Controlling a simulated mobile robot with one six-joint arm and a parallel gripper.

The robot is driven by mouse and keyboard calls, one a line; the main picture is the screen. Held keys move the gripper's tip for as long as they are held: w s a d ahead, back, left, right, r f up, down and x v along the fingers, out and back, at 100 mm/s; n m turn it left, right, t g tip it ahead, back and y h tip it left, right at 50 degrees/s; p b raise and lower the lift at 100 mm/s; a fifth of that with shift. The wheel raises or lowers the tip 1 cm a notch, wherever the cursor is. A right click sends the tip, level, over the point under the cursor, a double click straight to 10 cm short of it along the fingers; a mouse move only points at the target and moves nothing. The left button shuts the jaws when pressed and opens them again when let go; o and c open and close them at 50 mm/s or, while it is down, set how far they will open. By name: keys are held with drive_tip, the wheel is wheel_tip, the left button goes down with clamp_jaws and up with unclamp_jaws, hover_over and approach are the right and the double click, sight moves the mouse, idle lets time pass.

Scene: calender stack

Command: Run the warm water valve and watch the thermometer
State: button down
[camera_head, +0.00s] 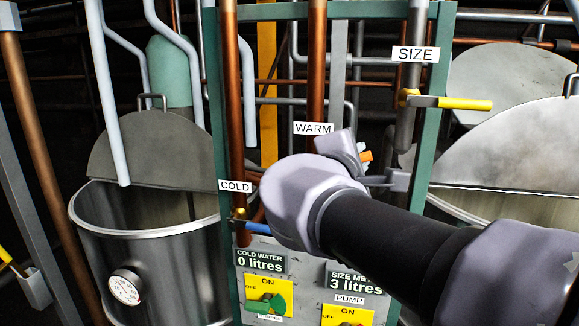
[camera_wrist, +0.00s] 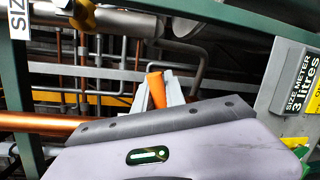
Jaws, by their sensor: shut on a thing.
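The warm water valve sits on the copper pipe under the WARM label (camera_head: 313,128); its body is hidden behind my arm. Its orange handle (camera_head: 367,156) shows a little past my gripper (camera_head: 373,167). In the wrist view the orange handle (camera_wrist: 156,90) stands between the two grey fingers of my gripper (camera_wrist: 159,94), which is shut on it. The thermometer (camera_head: 124,289) is a round white dial low on the front of the left steel vat (camera_head: 165,270). Its needle is too small to read.
A blue cold valve handle (camera_head: 258,228) and a yellow SIZE valve handle (camera_head: 465,104) are on neighbouring pipes. The cold water meter (camera_head: 260,262) reads 0 litres; the size meter (camera_head: 353,282) reads 3 litres. A green frame (camera_head: 222,150) borders the pipes. Another vat stands at right.

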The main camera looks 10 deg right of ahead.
drive_tip(key=shift+d+f+m+y+b, duration=0.2)
drive_tip(key=shift+f+m+y+b, duration=0.4)
drive_tip(key=shift+f+m+b, duration=1.6)
drive_tip(key=shift+r+n+b, duration=0.4)
drive_tip(key=shift+r+b, duration=0.1)
drive_tip(key=shift+b, duration=0.05)
drive_tip(key=c, duration=1.4)
unclamp_jaws()
